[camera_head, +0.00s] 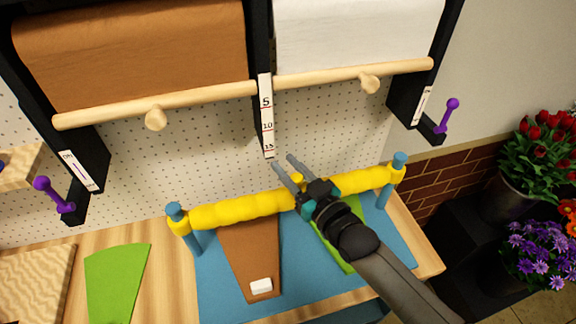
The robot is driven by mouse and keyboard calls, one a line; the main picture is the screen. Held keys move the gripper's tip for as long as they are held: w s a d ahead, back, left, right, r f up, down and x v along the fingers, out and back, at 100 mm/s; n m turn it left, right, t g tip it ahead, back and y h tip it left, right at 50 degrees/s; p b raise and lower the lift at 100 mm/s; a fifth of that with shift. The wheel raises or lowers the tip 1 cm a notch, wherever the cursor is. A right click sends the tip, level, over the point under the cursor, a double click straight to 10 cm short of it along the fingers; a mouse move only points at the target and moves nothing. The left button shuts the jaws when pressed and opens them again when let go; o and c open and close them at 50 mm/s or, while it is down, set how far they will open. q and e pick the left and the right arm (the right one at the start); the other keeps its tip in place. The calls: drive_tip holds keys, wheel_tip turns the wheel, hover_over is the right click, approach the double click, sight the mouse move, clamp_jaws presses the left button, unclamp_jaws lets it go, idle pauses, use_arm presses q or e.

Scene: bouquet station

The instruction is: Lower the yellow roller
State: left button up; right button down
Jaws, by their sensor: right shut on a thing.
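The yellow roller (238,210) lies across two blue posts (388,187), above the blue mat (217,290). It is a long, bumpy bar, slightly higher in the picture at its right end. My right gripper (284,164) reaches in from the lower right over the roller's middle. Its two fingers point up and left, shut on the roller's small yellow knob (297,178), which shows between them. The gripper and forearm hide part of the roller's middle. My left gripper is not in view.
A brown sheet (250,245) with a white block (261,286) and a partly hidden green sheet (353,208) lie under the roller. Another green sheet (117,280) lies left. Paper rolls (130,50) with a wooden bar (205,97) hang above. Flowers (545,150) stand right.

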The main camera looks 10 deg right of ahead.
wheel_tip(320, 180, down, 9)
drive_tip(key=b, duration=0.5)
drive_tip(key=shift+f+b, duration=0.15)
drive_tip(key=shift+b, duration=0.25)
drive_tip(key=c, duration=0.6)
unclamp_jaws()
drive_tip(key=shift+s, duration=0.15)
drive_tip(key=v, duration=1.5)
drive_tip(key=shift+d, duration=0.1)
